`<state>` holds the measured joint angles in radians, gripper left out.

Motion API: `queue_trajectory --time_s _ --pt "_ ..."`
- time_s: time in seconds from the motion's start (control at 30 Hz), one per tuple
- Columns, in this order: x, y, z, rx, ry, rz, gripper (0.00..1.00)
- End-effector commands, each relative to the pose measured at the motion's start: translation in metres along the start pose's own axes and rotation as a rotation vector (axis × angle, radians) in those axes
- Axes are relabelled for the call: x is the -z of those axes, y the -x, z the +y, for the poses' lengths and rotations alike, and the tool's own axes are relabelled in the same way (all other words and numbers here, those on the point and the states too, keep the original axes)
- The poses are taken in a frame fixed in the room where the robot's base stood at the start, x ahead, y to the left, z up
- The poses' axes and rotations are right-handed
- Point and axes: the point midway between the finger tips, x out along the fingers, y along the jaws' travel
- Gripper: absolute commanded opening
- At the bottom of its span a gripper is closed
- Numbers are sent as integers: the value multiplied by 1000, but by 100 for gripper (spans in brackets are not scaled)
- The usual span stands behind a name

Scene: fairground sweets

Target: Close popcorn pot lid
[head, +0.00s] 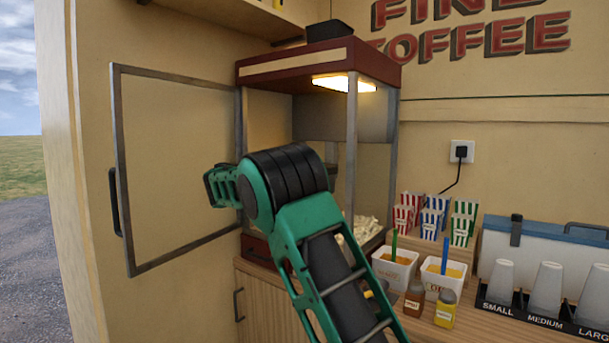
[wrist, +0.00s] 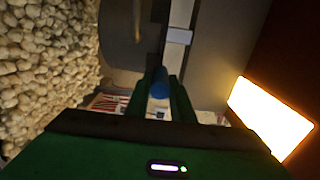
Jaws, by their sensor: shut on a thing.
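My arm crosses in front of the machine and hides my fingertips in the head view. In the wrist view my gripper (wrist: 161,95) is shut on a small blue handle (wrist: 160,82), which sits between its green fingers. A pale metal bar (wrist: 178,36) lies just beyond the handle, between a dark rounded surface and a grey one. I cannot tell how far open the lid stands.
The machine's framed door (head: 120,170) stands swung open to the left. Popcorn (wrist: 45,60) lies close in the wrist view, opposite the bright lamp (wrist: 272,118). Striped cartons (head: 435,215), tubs and jars (head: 445,308) crowd the counter to the right.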

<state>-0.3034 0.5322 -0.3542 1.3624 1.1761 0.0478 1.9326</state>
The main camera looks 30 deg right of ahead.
Motion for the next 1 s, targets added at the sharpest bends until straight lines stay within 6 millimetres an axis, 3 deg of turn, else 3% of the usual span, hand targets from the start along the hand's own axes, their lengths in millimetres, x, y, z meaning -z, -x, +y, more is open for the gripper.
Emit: queue_trajectory --time_s 0.2,0.23,0.3,0.67,0.87,1.0 --pt "-3 2 5 -8 5 -6 0" --pt "-3 2 5 -8 5 -6 26" --pt "-3 2 5 -8 5 -6 40" --pt "-1 3 2 -4 3 -3 40" --pt "-2 30 2 -5 3 -6 40" --pt "-2 58 3 -5 4 -6 40"
